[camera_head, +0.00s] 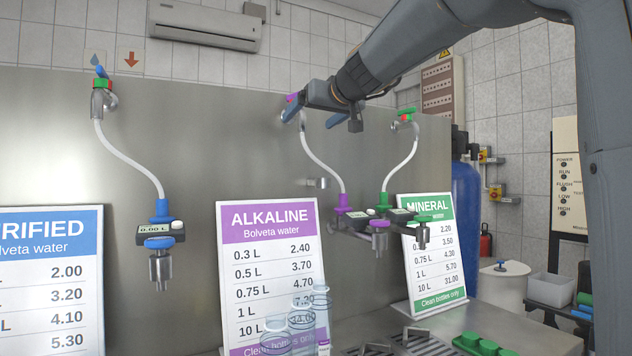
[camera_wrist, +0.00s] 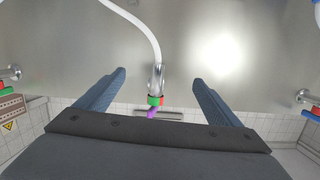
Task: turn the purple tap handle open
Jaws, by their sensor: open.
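A purple tap handle (camera_head: 292,97) sits on the upper tap of the alkaline line, high on the steel panel. In the wrist view the purple handle (camera_wrist: 152,112) shows beside a green and red collar (camera_wrist: 155,100) on a metal tap body. My gripper (camera_head: 314,116) is at this tap and hides most of it in the head view. In the wrist view my gripper (camera_wrist: 160,77) is open, with one finger on each side of the tap and a gap to both.
A tap with a blue handle (camera_head: 101,71) is at left and one with a green handle (camera_head: 407,112) at right. A white hose (camera_head: 322,158) hangs from the alkaline tap. Price signs (camera_head: 272,270) and clear bottles (camera_head: 302,318) stand below.

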